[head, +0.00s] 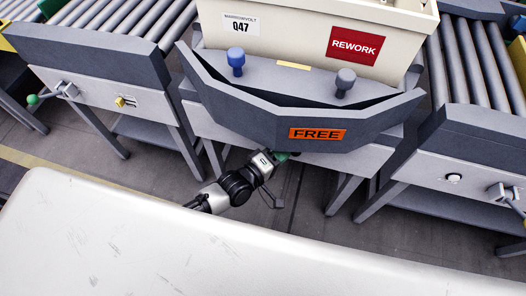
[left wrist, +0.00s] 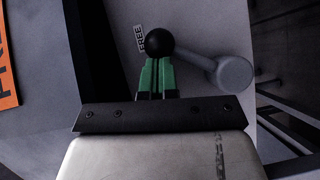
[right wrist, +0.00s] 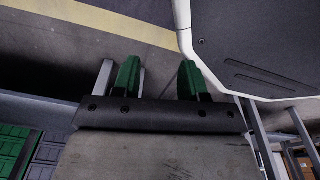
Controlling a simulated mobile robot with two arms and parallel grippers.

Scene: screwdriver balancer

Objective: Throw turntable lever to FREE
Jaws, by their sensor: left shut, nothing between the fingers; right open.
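The turntable (head: 300,118) has a grey angled front with an orange FREE sign (head: 317,134). In the left wrist view, the turntable lever (left wrist: 160,42) has a black ball knob on a short arm from a round grey hub (left wrist: 232,72). The knob lies beside a small FREE label (left wrist: 140,40). My left gripper (left wrist: 157,62) is shut and empty, its green fingertips right at the knob; whether they touch it I cannot tell. In the head view this gripper (head: 282,156) reaches under the turntable front, which hides the lever. My right gripper (right wrist: 160,72) is open and empty.
A cream REWORK tote (head: 320,35) sits on the turntable behind two knobbed posts. Roller conveyors stand on the left (head: 90,50) and right (head: 475,130).

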